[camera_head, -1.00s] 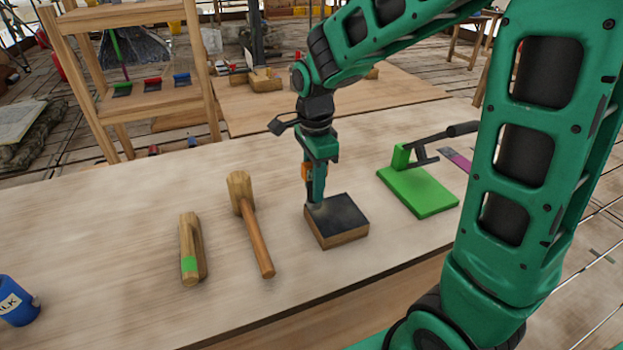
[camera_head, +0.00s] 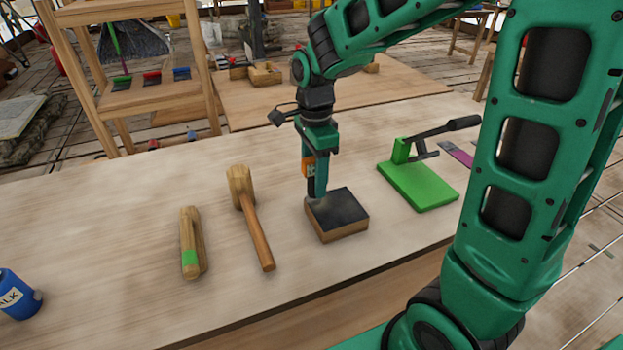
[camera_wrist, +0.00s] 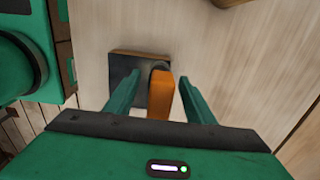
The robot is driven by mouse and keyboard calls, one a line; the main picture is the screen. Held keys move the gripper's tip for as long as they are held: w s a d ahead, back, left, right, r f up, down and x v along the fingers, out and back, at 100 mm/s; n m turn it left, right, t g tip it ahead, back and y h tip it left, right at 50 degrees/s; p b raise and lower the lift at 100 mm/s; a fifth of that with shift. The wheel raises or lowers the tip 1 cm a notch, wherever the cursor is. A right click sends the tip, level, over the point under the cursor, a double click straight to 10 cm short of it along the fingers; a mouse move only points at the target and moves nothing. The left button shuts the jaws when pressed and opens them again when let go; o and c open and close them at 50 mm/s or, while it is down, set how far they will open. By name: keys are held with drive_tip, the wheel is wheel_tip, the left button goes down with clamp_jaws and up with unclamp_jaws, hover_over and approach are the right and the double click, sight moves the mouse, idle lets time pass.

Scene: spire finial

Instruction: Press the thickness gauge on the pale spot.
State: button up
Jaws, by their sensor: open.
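The thickness gauge (camera_wrist: 161,95), an orange body with a dark rounded end, stands between my open fingers in the wrist view. A gap shows on each side of it. In the head view only a bit of its orange (camera_head: 308,166) shows beside my gripper (camera_head: 316,192). My gripper points down over the back-left part of a wooden block with a dark top (camera_head: 342,208). The gauge's low end is at that dark top; I cannot tell whether it presses on it. A faint paler smudge shows on the top near the fingers; the pale spot itself is not clear.
A wooden mallet (camera_head: 255,225) and a wooden piece with a green band (camera_head: 190,245) lie left of the block. A green plate with a black lever (camera_head: 420,185) stands to the right. A blue chalk pot (camera_head: 15,295) is at the table's left edge.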

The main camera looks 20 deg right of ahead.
sight(314, 158)
wheel_tip(314, 158, up, 10)
drive_tip(key=shift+f, duration=0.15)
drive_tip(key=s+d+f+n, duration=0.3)
drive_tip(key=s+d+n, duration=0.2)
drive_tip(key=s+d, duration=0.3)
drive_tip(key=s+d+f+n, duration=0.3)
drive_tip(key=s+d+n, duration=0.3)
drive_tip(key=s, duration=0.9)
drive_tip(key=d, duration=0.3)
drive_tip(key=shift+s+f+n, duration=0.25)
drive_tip(key=shift+f+n, duration=0.05)
drive_tip(key=shift+w+f, duration=0.25)
drive_tip(key=shift+w, duration=0.35)
